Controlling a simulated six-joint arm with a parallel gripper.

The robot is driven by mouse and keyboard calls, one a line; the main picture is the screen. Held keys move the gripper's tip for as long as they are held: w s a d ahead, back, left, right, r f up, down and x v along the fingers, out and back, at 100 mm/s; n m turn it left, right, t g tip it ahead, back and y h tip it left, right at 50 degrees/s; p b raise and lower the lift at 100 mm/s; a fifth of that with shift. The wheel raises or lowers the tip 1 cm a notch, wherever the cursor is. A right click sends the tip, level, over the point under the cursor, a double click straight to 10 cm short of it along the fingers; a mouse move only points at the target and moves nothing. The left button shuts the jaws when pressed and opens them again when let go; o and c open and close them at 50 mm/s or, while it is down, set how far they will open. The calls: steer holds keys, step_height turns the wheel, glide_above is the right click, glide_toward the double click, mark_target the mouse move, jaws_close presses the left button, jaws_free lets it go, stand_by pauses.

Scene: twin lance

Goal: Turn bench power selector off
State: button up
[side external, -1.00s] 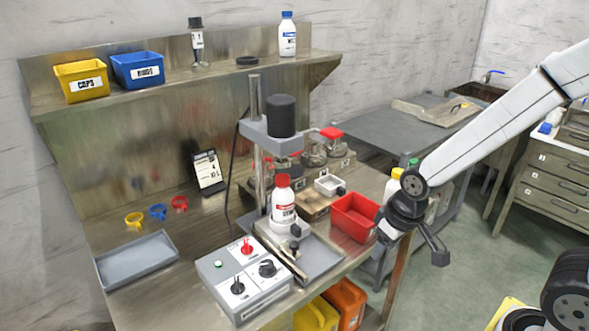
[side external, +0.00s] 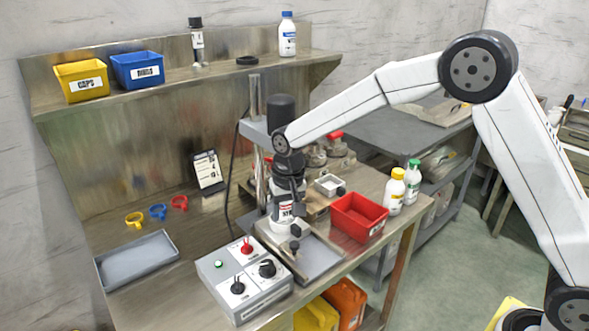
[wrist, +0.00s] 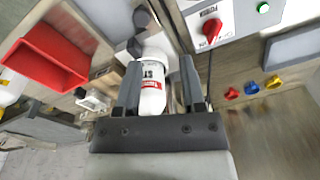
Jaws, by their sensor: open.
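The grey control box (side external: 242,283) sits at the front of the bench. On it are a red knob (side external: 247,247), two black knobs and a small green lamp. The red knob also shows at the top of the wrist view (wrist: 210,29), on a panel with a label too small to read. My gripper (side external: 290,200) is open, pointing down at the white bottle (side external: 284,218) under the press, behind the control box. In the wrist view the bottle (wrist: 152,88) shows between the two fingers; I cannot tell whether they touch it.
A grey press column (side external: 255,110) stands behind my gripper. A red bin (side external: 358,217) and two capped bottles (side external: 404,185) stand to the right. A grey tray (side external: 137,262) and coloured rings (side external: 158,212) lie to the left.

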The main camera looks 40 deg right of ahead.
steer(key=m, duration=0.2)
glide_above(246, 243)
step_height(246, 243, down, 2)
steer(key=shift+f+g, duration=0.25)
steer(key=shift+g, duration=0.25)
steer(key=shift+f, duration=0.15)
steer(key=shift+f, duration=3.75)
jaws_close()
